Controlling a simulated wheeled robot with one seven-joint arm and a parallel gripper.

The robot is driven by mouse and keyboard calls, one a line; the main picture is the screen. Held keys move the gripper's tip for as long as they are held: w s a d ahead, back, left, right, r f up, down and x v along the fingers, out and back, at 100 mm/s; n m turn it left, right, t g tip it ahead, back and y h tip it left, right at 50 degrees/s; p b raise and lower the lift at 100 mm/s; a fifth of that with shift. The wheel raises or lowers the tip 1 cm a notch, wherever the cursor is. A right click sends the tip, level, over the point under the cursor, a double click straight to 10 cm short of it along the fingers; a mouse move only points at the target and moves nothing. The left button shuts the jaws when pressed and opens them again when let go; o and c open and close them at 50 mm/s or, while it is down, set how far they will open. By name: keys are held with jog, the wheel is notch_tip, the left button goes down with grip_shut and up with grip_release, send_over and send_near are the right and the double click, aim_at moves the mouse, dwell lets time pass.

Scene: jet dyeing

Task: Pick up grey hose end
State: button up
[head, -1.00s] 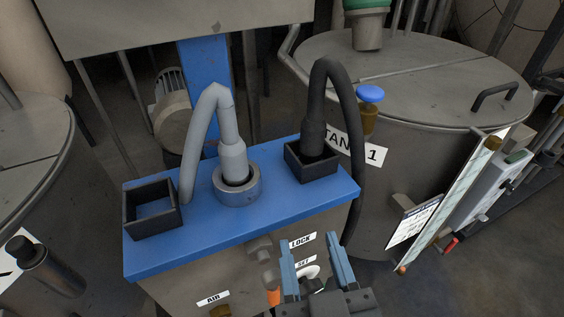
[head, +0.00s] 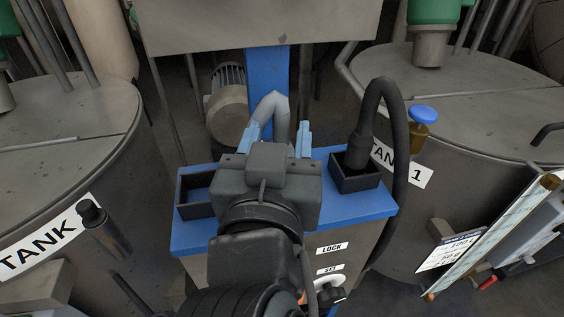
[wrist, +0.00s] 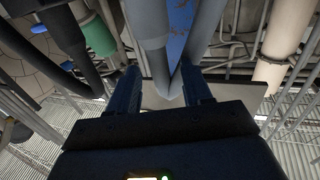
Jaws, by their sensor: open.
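The grey hose (head: 271,104) arches up above the blue-topped stand (head: 350,208) in the head view. Its lower part and the grey ring socket are hidden behind my arm. My gripper (head: 278,138) is open, with one blue finger on each side of the hose as seen from the head. In the wrist view the hose (wrist: 149,25) runs down in two lengths that meet in a V between or just beyond the open fingers (wrist: 160,90). I cannot tell whether either finger touches it.
A black hose (head: 366,125) stands in a square black holder (head: 356,178) to the right. An empty black square holder (head: 193,211) is at the left. Tanks flank the stand, and a blue knob (head: 424,114) is on the right. A grey panel (head: 250,20) hangs above.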

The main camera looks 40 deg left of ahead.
jog(key=shift+x, duration=1.45)
jog(key=shift+c, duration=0.2)
grip_shut()
jog(key=shift+r, duration=0.1)
